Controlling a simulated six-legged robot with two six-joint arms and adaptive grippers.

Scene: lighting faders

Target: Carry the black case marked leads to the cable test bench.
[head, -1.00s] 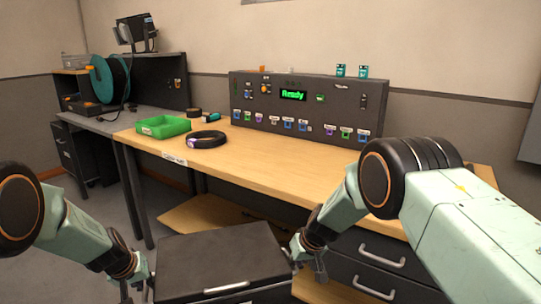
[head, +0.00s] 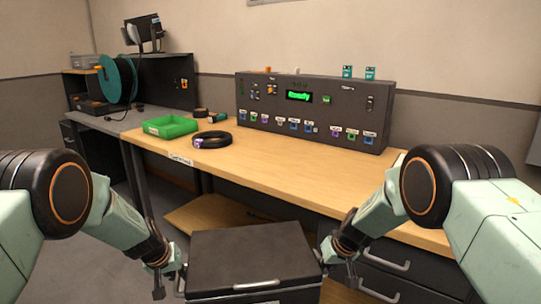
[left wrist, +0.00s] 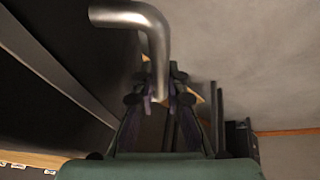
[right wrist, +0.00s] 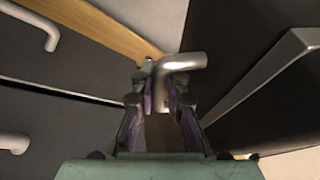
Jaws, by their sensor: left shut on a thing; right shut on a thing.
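The black case (head: 255,258) is held level between my two arms, in front of the wooden bench, with its lid shut. No leads marking can be read on it. My left gripper (head: 168,283) is at its left side, and in the left wrist view it is shut on a metal side handle (left wrist: 155,50). My right gripper (head: 338,272) is at its right side, shut on the other metal handle (right wrist: 178,70) in the right wrist view. The bench (head: 270,165) carries a grey panel (head: 310,112) with a green "Ready" display and several coloured sockets.
A green tray (head: 171,126) and a coiled black cable (head: 211,140) lie on the bench's left part. The bench's middle and front are clear. Drawers (head: 385,265) are below at right. A darker side bench (head: 95,125) with a cable reel (head: 117,79) stands at left.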

